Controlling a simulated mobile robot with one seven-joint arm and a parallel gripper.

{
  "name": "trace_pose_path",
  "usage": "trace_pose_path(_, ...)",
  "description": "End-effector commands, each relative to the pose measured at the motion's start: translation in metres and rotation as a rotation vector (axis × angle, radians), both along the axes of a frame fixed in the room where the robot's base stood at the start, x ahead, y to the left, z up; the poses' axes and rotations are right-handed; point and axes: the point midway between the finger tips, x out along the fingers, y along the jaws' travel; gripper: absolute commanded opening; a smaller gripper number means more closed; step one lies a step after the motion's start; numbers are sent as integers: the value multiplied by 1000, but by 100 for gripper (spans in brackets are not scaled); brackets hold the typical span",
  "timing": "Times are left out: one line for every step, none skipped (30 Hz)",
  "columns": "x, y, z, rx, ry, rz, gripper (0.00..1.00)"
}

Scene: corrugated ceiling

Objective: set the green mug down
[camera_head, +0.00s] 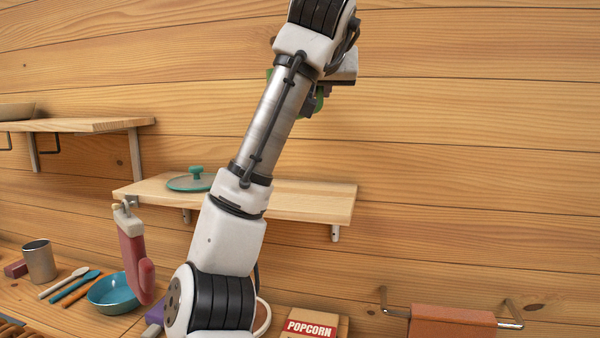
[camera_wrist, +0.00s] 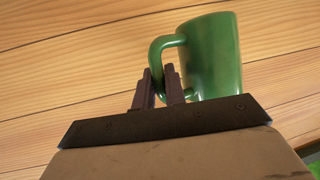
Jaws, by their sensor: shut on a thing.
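My gripper (camera_wrist: 160,74) is shut on the handle of the green mug (camera_wrist: 214,58) in the wrist view, with the mug's body to the right of the fingers. The mug is held against a background of wooden wall, and no surface shows touching it. In the head view only bits of the green mug (camera_head: 319,102) show, high up behind my arm. Most of the mug and my fingers are hidden there.
A wooden shelf (camera_head: 310,200) below bears a teal-rimmed lid (camera_head: 191,180) at its left; its right part looks clear. Another shelf (camera_head: 80,125) is at left. A red mitt (camera_head: 132,250) hangs nearby. A blue bowl (camera_head: 115,295), metal cup (camera_head: 40,262) and popcorn box (camera_head: 312,325) are low down.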

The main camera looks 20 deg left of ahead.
Motion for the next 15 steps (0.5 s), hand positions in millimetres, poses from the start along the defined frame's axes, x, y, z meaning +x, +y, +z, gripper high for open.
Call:
trace_pose_path(0, 1, -14, 3, 1, -1, 0)
trace_pose_path(0, 2, -21, 2, 0, 0, 0)
trace_pose_path(0, 2, -31, 2, 0, 0, 0)
trace_pose_path(0, 1, -39, 2, 0, -1, 0)
trace_pose_path(0, 2, -46, 1, 0, 1, 0)
trace_pose_path(0, 1, -57, 3, 2, 0, 0)
trace_pose_path(0, 1, -64, 2, 1, -1, 0)
trace_pose_path(0, 1, -71, 2, 1, -1, 0)
trace_pose_path(0, 1, -80, 2, 1, 0, 0)
trace_pose_path(0, 1, -86, 2, 1, -1, 0)
trace_pose_path(-1, 1, -91, 2, 0, -1, 0)
trace_pose_path(-1, 1, -98, 1, 0, -2, 0)
trace_pose_path(0, 0, -101, 1, -1, 0, 0)
trace_pose_path(0, 0, -104, 2, -2, -1, 0)
trace_pose_path(0, 1, -107, 1, -1, 0, 0)
